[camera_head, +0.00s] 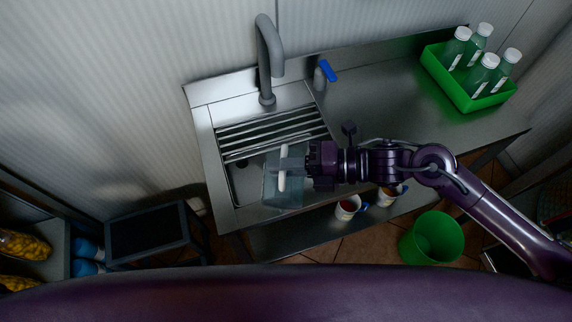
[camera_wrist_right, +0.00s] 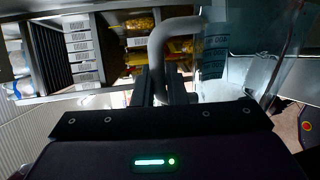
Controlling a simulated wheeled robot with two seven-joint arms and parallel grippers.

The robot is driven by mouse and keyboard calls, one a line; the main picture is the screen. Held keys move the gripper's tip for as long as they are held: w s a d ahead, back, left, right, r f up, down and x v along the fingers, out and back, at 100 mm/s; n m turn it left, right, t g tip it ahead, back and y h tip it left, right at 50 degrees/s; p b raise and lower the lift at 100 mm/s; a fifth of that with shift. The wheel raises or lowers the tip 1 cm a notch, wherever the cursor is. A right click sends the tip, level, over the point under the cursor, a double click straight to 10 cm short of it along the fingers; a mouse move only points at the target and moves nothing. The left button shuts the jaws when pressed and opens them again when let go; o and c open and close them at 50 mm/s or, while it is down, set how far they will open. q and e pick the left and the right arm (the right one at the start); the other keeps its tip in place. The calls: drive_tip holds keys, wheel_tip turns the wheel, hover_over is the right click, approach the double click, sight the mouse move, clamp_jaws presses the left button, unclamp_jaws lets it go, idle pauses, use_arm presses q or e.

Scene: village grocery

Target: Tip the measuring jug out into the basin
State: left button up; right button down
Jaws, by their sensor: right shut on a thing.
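The clear measuring jug (camera_head: 284,196) is over the basin (camera_head: 245,186), in front of the slatted rack. My right gripper (camera_head: 292,165) is shut on the jug, reaching in from the right. In the right wrist view the see-through jug (camera_wrist_right: 248,50) fills the upper right, with dark markings on its wall. A pale area shows in its lower part; I cannot tell whether it is liquid. The jug's exact tilt is unclear, and no stream shows. The jug and gripper hide part of the basin. My left gripper is not in view.
The grey tap (camera_head: 270,55) rises behind the basin. A green crate (camera_head: 462,90) of bottles stands at the counter's far right, with bare counter (camera_head: 385,100) before it. Two mugs (camera_head: 347,207) (camera_head: 387,196) are below the counter's front edge. A green bin (camera_head: 432,238) stands on the floor.

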drive_tip(key=shift+w+r+m, duration=0.25)
drive_tip(key=shift+w+m, duration=0.15)
drive_tip(key=shift+w, duration=0.25)
